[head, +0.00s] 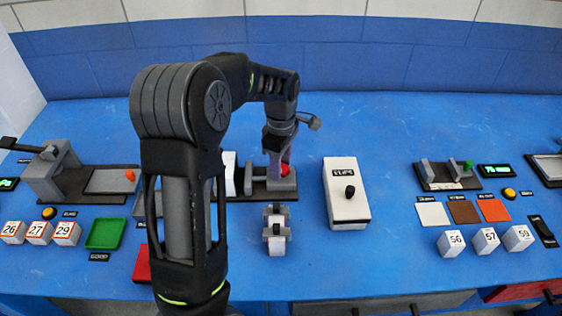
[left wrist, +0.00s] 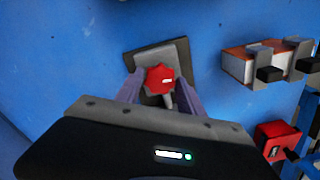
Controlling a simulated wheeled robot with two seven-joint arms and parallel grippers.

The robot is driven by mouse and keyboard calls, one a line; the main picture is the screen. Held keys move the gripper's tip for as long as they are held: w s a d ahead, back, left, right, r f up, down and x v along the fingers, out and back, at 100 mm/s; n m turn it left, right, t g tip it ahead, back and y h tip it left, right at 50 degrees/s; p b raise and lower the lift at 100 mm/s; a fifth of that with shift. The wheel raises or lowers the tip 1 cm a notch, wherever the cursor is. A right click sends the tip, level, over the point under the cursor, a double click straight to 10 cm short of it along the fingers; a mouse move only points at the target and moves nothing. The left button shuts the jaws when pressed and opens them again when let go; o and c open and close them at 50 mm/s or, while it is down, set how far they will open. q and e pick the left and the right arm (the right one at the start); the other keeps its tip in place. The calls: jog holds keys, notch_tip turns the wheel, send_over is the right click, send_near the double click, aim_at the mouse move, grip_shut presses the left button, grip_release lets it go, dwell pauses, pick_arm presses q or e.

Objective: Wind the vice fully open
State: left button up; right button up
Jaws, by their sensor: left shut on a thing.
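A red star-shaped knob (left wrist: 159,79) sits on a grey block (left wrist: 176,52) on a dark plate; I take it for the vice's winding knob. My left gripper (left wrist: 150,90) has one finger on each side of the knob and is shut on it. In the head view the red knob (head: 285,169) shows just below my left gripper (head: 279,158), above the grey block (head: 284,184). The arm and gripper hide part of this fixture, so I cannot tell how wide its jaws stand. My right gripper is not in view.
A white box with a black knob (head: 348,204) stands right of the fixture. A small grey-and-white clamp piece (head: 276,238) is in front. A green tray (head: 106,233) and numbered cubes (head: 40,233) lie left. Another fixture with a green knob (head: 468,165) stands right.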

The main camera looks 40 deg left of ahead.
pick_arm(q)
jog(key=shift+n, duration=0.5)
jog(key=o, duration=1.3)
jog(key=shift+o, duration=0.2)
jog(key=shift+r, duration=0.1)
jog(key=shift+r, duration=3.85)
